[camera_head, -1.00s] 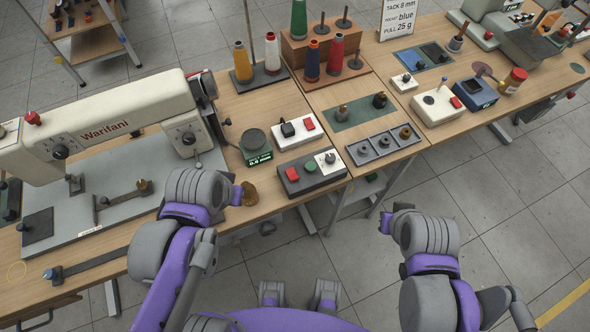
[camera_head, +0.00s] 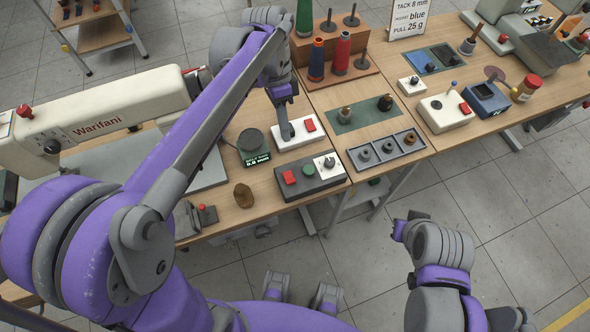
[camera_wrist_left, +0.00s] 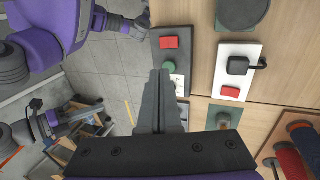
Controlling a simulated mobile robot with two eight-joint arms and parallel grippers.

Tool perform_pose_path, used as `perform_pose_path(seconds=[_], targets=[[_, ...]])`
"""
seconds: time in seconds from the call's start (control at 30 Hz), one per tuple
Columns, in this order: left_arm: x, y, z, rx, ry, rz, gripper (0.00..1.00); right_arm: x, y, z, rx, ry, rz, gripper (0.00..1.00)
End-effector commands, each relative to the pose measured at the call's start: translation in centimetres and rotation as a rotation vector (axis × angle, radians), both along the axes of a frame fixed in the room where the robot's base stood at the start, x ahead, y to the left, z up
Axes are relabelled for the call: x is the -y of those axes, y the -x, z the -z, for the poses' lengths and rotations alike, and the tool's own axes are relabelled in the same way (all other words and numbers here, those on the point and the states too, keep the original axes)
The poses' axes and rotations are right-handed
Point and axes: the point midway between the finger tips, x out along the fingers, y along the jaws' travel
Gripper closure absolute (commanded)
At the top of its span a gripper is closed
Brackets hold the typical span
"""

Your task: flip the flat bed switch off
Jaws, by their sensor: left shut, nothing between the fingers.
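A white switch box (camera_head: 293,140) with a black rocker or lever and a red button (camera_head: 309,125) lies on the table beside the Warifani machine. It also shows in the left wrist view (camera_wrist_left: 226,81), with its black switch (camera_wrist_left: 238,65) in sight. My left gripper (camera_head: 287,136) is shut and empty, its tip over the left part of this box and hiding the black switch in the head view. I cannot tell whether it touches. In the left wrist view its fingers (camera_wrist_left: 158,75) overlap a dark control box. My right arm is low at right; its fingers are unclear.
A dark control box (camera_head: 328,181) with red and green buttons stands just in front. A round gauge (camera_head: 251,141) is at left, a grey tray (camera_head: 405,150) at right. Thread spools (camera_head: 341,53) stand behind.

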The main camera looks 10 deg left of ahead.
Motion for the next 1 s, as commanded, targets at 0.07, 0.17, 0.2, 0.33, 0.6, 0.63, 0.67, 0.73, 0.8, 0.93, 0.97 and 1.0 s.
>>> perform_pose_path(seconds=[0.07,0.17,0.2,0.33,0.6,0.63,0.67,0.73,0.8,0.93,0.97,1.0], targets=[[0.0,0.0,0.0,0.0,0.0,0.001,1.0,0.0,0.0,0.0,0.0,0.0,0.0,1.0],[0.0,0.0,0.0,0.0,0.0,-0.001,1.0,0.0,0.0,0.0,0.0,0.0,0.0,1.0],[0.0,0.0,0.0,0.001,-0.001,-0.001,1.0,0.0,0.0,0.0,0.0,0.0,0.0,1.0],[0.1,0.1,0.3,0.001,-0.001,-0.001,1.0,0.0,0.0,0.0,0.0,0.0,0.0,1.0],[0.9,1.3,4.3,0.0,-0.001,-0.002,1.0,0.0,0.1,0.4,-0.002,0.0,0.0,1.0],[1.0,1.5,4.9,0.0,-0.001,-0.002,1.0,0.0,0.1,0.4,-0.002,0.0,0.0,1.0],[1.1,1.7,5.5,0.0,-0.001,-0.002,1.0,0.0,0.1,0.5,-0.002,0.0,0.0,1.0],[1.4,2.2,7.0,0.001,-0.001,-0.001,1.0,0.0,0.2,0.6,-0.003,0.0,0.0,1.0],[1.7,2.6,8.4,0.001,-0.001,-0.001,1.0,0.0,0.2,0.7,-0.003,0.0,0.0,1.0],[2.2,3.2,10.6,0.0,-0.001,-0.002,1.0,0.0,0.2,0.8,-0.004,0.0,0.0,1.0],[2.2,3.3,11.0,0.0,-0.001,-0.002,1.0,0.0,0.2,0.8,-0.004,0.0,0.0,1.0],[2.3,3.5,11.5,0.0,-0.001,-0.002,1.0,0.0,0.2,0.8,-0.004,0.0,0.0,1.0]])
